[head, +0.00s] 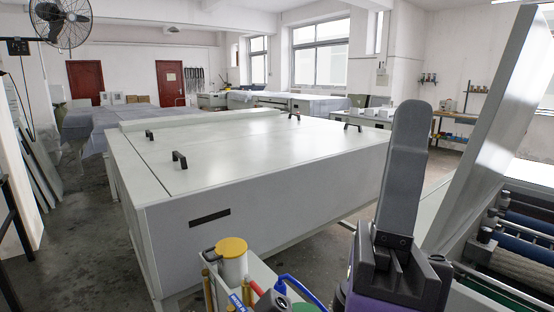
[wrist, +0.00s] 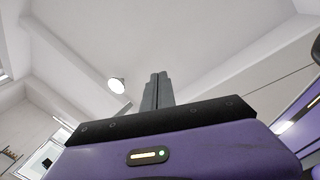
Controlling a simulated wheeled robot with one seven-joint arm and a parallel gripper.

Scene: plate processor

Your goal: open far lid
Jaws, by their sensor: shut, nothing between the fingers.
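A large white plate processor (head: 265,205) fills the middle of the head view. Its flat top lid (head: 250,150) lies closed. I cannot tell which lid is the far one. My gripper (head: 412,105) points up in front of the machine, apart from any handle. In the wrist view its fingers (wrist: 158,75) are together and empty, against the ceiling.
A yellow-capped container (head: 231,249) and other bottles stand in a tray by the machine's near side. Exposed rollers (head: 525,220) lie at the right. Covered tables (head: 105,125) stand behind at the left. Grey floor (head: 75,240) is clear at the left.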

